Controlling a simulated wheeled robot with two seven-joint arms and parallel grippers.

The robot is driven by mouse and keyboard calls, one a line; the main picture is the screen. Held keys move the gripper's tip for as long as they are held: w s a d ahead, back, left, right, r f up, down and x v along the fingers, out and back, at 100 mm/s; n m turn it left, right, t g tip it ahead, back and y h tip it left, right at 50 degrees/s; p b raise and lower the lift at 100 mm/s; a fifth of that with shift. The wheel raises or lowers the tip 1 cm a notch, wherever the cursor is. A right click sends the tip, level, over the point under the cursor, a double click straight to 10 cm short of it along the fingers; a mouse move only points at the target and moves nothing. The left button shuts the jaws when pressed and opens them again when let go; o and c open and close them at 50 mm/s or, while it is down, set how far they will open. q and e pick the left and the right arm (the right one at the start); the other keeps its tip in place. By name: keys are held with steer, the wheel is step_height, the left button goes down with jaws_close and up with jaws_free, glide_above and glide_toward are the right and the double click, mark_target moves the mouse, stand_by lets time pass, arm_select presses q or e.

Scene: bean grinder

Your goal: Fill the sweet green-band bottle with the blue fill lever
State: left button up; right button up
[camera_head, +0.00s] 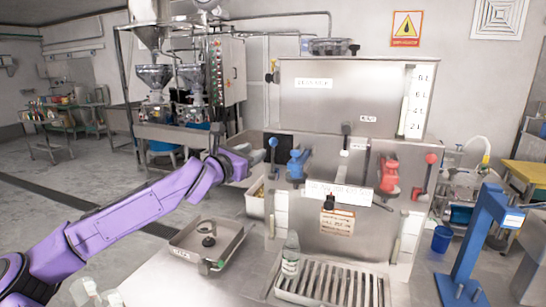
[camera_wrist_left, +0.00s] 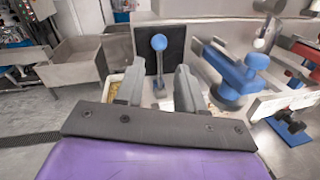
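A clear bottle with a green-marked label (camera_head: 290,258) stands upright at the left end of the slotted drip tray (camera_head: 284,290). The blue fill lever (camera_head: 273,143) has a blue ball knob and sits on a dark plate at the left of the steel filling machine. My left gripper (camera_head: 256,160) is just left of this lever. In the left wrist view, the gripper's two fingers (camera_wrist_left: 158,76) are apart, and the blue-knobbed lever (camera_wrist_left: 158,42) shows upright in line with the gap. I cannot tell whether its stem is between the fingers. My right gripper is out of view.
A blue valve (camera_head: 297,164) is right of the lever. A red valve (camera_head: 389,176) and red-knobbed lever (camera_head: 431,158) are further right. A shallow metal tray (camera_head: 190,258) lies left of the bottle. A tall blue stand (camera_head: 480,245) rises at right.

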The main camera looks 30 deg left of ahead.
mark_target(271, 143)
arm_select(q)
steer(key=w+p, duration=0.2)
steer(key=w, duration=0.8)
steer(key=shift+w+a, duration=0.1)
steer(key=shift+a, duration=0.05)
steer(key=shift+r, duration=0.1)
steer(key=shift+a, duration=0.1)
jaws_close()
